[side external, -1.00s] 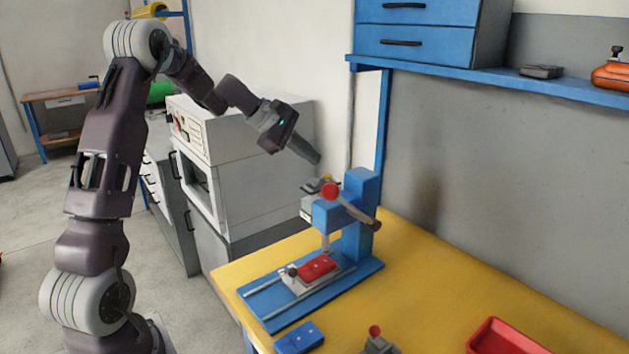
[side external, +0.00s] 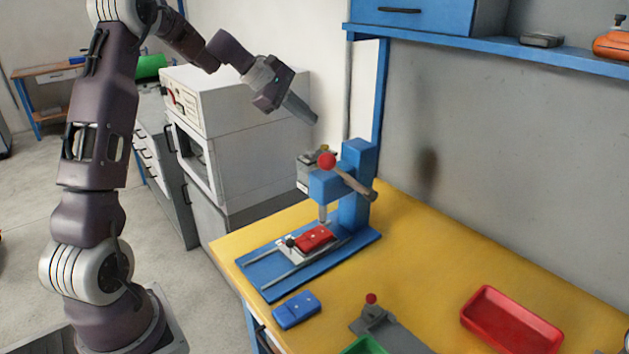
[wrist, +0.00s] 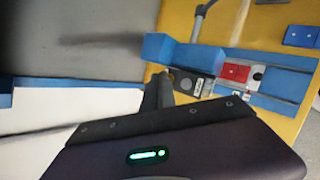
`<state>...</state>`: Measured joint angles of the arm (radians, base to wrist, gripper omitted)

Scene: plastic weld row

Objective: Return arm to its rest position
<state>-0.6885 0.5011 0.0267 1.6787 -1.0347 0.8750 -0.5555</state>
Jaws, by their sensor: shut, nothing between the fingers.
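My gripper (side external: 314,120) is shut and empty. In the side external view it is up in the air, above and to the left of the blue press (side external: 357,185), clear of its red-knobbed lever (side external: 327,161). In the wrist view the closed fingers (wrist: 158,92) point toward the bench, and the press (wrist: 190,55) lies beyond them. A red part (side external: 313,238) sits in the grey holder on the press's blue base. The red part also shows in the wrist view (wrist: 234,74).
On the yellow bench (side external: 420,260) are a blue block (side external: 296,310), a red tray (side external: 512,327), a grey clamp with a red knob (side external: 375,313) and part of a green tray (side external: 364,346). A white oven-like cabinet (side external: 245,130) stands behind my gripper. A blue shelf (side external: 480,47) is at upper right.

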